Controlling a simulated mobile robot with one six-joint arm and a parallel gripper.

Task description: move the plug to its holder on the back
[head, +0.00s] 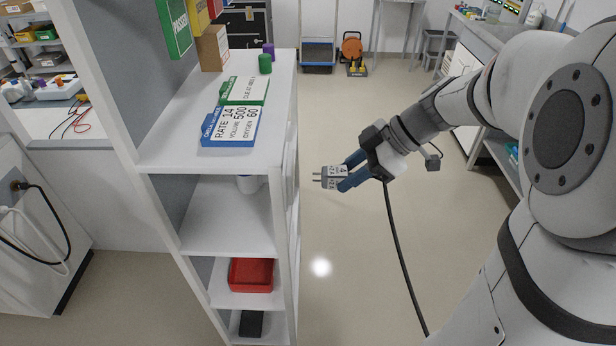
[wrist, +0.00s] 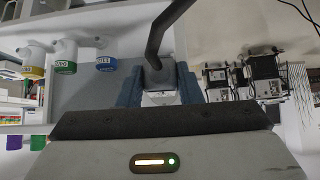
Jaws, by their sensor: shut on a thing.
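The plug (head: 329,177) is a grey block with a printed label and two metal prongs pointing left. My gripper (head: 346,175) is shut on the plug with its blue fingers, in mid-air to the right of the white shelf unit. A black cable (head: 398,250) hangs below my gripper toward the floor. In the wrist view, the plug (wrist: 157,76) sits between the blue fingers and its dark cable (wrist: 164,30) runs up out of frame. I cannot make out a holder for the plug in either view.
The white shelf unit (head: 160,153) stands close on the left, with cards and small items on top and a red bin (head: 251,275) lower down. A machine with cables (head: 30,230) stands at far left. Floor right of the shelf is open. A bench is at right.

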